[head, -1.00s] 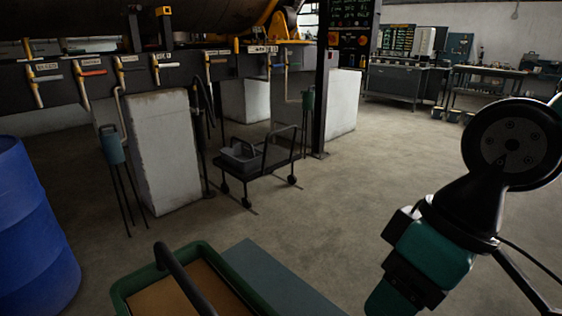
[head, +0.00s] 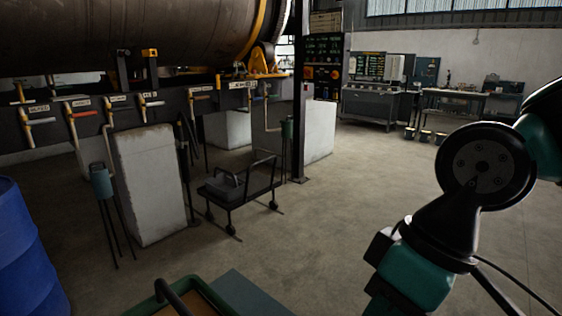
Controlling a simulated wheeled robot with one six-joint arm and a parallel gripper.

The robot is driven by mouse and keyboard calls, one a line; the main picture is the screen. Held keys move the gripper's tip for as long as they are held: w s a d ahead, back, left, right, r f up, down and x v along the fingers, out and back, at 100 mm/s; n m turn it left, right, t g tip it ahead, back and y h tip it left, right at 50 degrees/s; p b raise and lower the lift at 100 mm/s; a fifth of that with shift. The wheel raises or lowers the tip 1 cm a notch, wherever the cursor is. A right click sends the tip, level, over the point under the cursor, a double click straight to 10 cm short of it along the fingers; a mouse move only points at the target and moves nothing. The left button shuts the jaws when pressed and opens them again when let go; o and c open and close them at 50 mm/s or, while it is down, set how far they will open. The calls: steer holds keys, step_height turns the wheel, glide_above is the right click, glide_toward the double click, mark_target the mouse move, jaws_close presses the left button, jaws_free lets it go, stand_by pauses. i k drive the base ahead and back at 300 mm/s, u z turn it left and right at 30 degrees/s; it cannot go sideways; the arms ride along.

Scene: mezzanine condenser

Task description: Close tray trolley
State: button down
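A low black wheeled trolley (head: 262,190) stands on the concrete floor at mid-distance, with a raised handle at its right end. A grey tray with a hoop handle (head: 226,184) sits on its left part. I cannot tell from here whether any part of the trolley is open. My arm fills the right side of the head view, well in front of the trolley and to its right. My gripper's fingertips do not show clearly, so its state is hidden.
A blue drum (head: 25,255) stands at the left edge. A concrete pier (head: 150,185) and a green canister on thin legs (head: 101,182) stand left of the trolley. A dark post (head: 299,110) rises behind it. A green-rimmed tray (head: 150,304) is at the bottom edge. Floor right of the trolley is clear.

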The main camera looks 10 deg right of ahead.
mark_target(258, 184)
steer(key=k, duration=0.15)
steer(key=z, duration=1.45)
steer(key=i, duration=3.75)
steer(key=u, duration=3)
steer(key=i, duration=1.55)
steer(key=z, duration=0.85)
